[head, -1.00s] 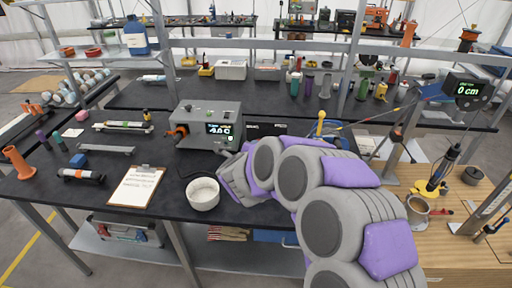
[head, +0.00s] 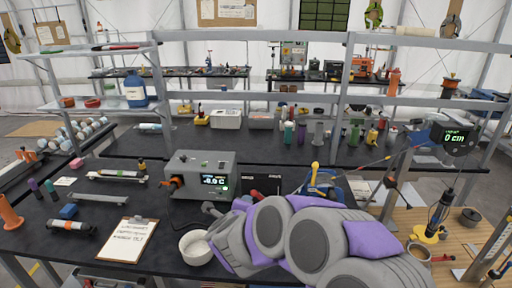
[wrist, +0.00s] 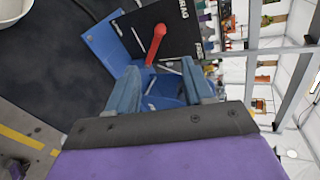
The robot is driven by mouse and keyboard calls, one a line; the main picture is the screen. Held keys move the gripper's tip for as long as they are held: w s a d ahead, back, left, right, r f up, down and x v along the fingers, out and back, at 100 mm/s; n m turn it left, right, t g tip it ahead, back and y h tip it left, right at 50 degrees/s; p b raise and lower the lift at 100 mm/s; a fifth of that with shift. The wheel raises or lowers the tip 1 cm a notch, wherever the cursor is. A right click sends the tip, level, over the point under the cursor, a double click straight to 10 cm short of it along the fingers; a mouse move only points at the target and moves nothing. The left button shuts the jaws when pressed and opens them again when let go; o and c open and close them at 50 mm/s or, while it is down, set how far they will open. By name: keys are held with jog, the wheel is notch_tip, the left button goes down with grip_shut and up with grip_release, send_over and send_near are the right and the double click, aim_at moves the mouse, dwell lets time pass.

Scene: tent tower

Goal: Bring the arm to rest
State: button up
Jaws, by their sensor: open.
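My arm, padded in grey and purple, shows in the head view and reaches over the black bench (head: 60,255) from the lower right. I cannot make out the fingers there. In the wrist view my gripper (wrist: 160,88) has two blue-grey fingers apart, with nothing held between them. Beyond the fingertips are a red lever (wrist: 155,45), blue parts and a black panel with white lettering (wrist: 175,25). I cannot tell whether the fingers touch any of these.
A white bowl (head: 196,247) sits close beside my arm. A grey box with a display (head: 200,172) stands behind it. A clipboard (head: 127,240) lies to the left. A wooden table (head: 455,250) with tools is at right.

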jog(key=s+a+r+n+g+y, duration=0.2)
jog(key=s+a+r+n+y, duration=0.25)
jog(key=r+n+y, duration=0.2)
jog(key=s+d+n+g, duration=0.3)
jog(key=s+n, duration=0.4)
jog(key=s, duration=0.3)
jog(key=s+d+f+n+g+h, duration=0.1)
jog(key=s+d+f+n+g, duration=0.1)
jog(key=s+d, duration=0.5)
jog(key=s+d+f+n+g+h, duration=0.1)
jog(key=s+d+n+g+h, duration=0.1)
jog(key=s+d, duration=0.5)
jog(key=s+d+f+n+g+h, duration=0.2)
jog(key=s+d+g, duration=0.3)
jog(key=s, duration=1.1)
jog(key=shift+d+f+n+g, duration=0.3)
jog(key=shift+d+n+g, duration=0.1)
jog(key=shift+d+n, duration=0.6)
